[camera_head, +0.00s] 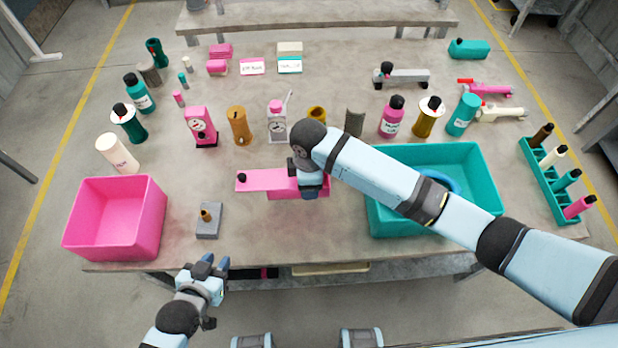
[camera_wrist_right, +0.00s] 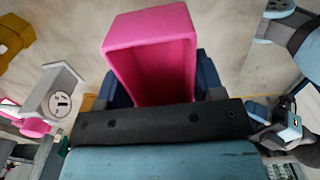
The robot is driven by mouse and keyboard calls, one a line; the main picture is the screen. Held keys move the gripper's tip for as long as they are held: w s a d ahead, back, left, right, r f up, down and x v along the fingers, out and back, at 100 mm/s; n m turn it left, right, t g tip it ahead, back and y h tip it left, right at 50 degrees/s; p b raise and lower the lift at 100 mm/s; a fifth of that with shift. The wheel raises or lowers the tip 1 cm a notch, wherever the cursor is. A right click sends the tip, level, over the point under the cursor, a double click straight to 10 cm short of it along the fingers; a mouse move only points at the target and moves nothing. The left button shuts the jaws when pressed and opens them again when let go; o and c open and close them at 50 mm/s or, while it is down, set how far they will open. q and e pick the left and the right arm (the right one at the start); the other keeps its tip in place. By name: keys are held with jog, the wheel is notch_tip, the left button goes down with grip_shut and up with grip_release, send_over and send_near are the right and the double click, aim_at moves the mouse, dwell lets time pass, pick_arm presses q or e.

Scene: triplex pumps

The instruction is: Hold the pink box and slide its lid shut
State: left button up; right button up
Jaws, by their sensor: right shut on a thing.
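The pink box (camera_head: 285,193) lies on the table in front of me, partly hidden under my right gripper (camera_head: 311,184). Its flat pink lid (camera_head: 262,180) sticks out to the left, with a dark knob (camera_head: 241,178) at its left end. In the right wrist view the pink box (camera_wrist_right: 150,65) sits between dark blue fingers, its hollow inside partly showing. My right gripper is shut on the box. My left gripper (camera_head: 214,262) is in front of the table's near edge, open and empty, below and left of the lid and apart from it.
A large pink bin (camera_head: 115,218) stands at the left and a teal bin (camera_head: 480,180) at the right, partly behind my right arm. A grey block with a brown knob (camera_head: 208,221) sits near the front edge. Bottles and gauges stand in a row behind the box.

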aim_at(309, 204)
jog(key=shift+f+b, duration=1.7)
jog(key=shift+f, duration=2.95)
